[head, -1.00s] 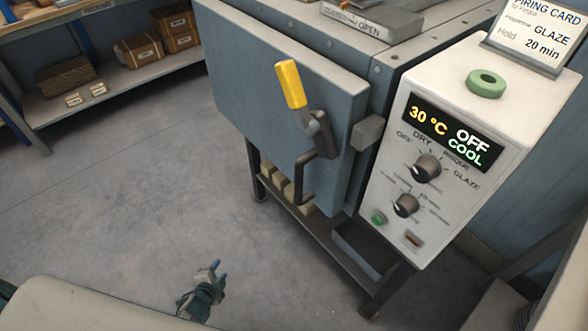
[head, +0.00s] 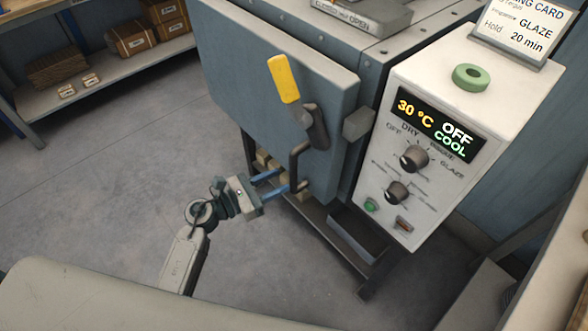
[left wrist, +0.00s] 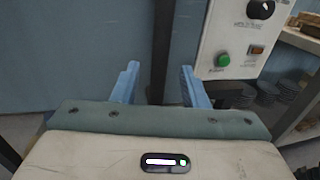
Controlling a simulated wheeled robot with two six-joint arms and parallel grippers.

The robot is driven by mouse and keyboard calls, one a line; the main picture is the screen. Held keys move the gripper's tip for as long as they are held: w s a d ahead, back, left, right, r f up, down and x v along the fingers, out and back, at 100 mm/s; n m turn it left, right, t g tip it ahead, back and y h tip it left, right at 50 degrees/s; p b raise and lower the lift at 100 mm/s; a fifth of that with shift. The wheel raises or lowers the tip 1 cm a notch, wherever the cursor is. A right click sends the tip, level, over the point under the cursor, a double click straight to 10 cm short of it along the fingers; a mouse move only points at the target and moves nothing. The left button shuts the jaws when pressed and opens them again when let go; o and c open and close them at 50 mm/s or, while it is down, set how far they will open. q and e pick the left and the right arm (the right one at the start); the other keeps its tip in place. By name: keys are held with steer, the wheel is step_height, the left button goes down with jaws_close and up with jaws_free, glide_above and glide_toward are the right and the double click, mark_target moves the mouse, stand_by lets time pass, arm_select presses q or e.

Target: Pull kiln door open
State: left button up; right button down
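The kiln door (head: 240,90) is a blue-grey panel on the front of the kiln; it looks closed. A yellow-gripped latch lever (head: 284,79) stands upright on it. Below is a dark bar-shaped pull handle (head: 294,163). My left gripper (head: 287,179) is open, its blue fingers pointing at the handle's lower end. In the left wrist view, the dark vertical handle bar (left wrist: 161,45) stands between the two spread fingers (left wrist: 158,82). I cannot tell whether either finger touches it. My right gripper is not in view.
The control box (head: 440,135) reads 30 °C, OFF, COOL and stands right of the door. The kiln stand has dark legs below. Shelves with boxes (head: 132,38) are at the back left. Grey floor (head: 110,165) left of the door is clear.

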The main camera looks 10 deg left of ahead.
mark_target(294, 174)
arm_select(q)
steer(key=p+x, duration=0.1)
steer(key=x, duration=0.5)
jaws_close()
